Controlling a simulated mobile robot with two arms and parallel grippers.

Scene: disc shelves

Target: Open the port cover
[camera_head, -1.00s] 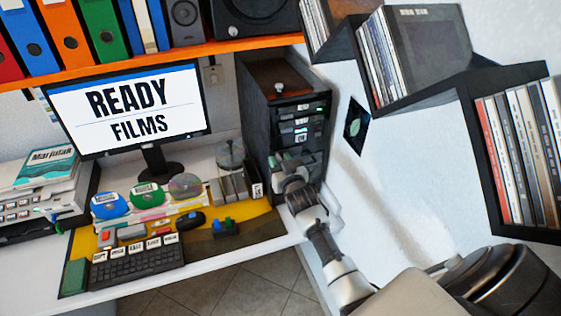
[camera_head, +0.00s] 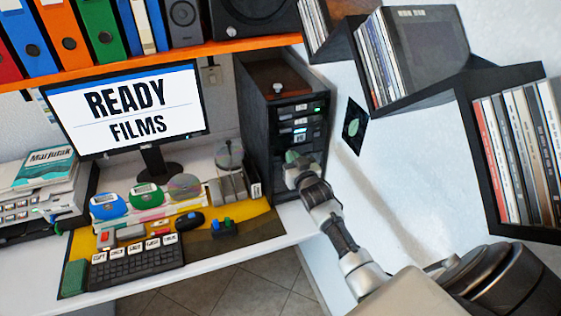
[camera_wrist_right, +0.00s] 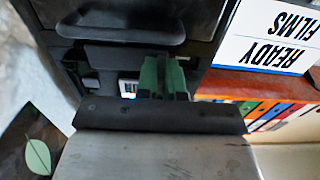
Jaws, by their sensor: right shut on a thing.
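The black computer tower (camera_head: 258,130) stands at the right end of the desk. My right gripper (camera_head: 293,157) is at the lower part of its front. In the right wrist view its green fingertips (camera_wrist_right: 163,78) are close together, shut on a thin dark edge that I take to be the port cover. The fingers hide most of that edge, and how far the cover stands open cannot be told. A pale port-like opening (camera_wrist_right: 128,88) shows in the dark recess beside the fingers. My left gripper is not in view.
Black wall shelves (camera_head: 480,165) with disc cases stand to the right of my right arm. The monitor (camera_head: 130,110), keyboard (camera_head: 135,262) and disc stands fill the desk to the left.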

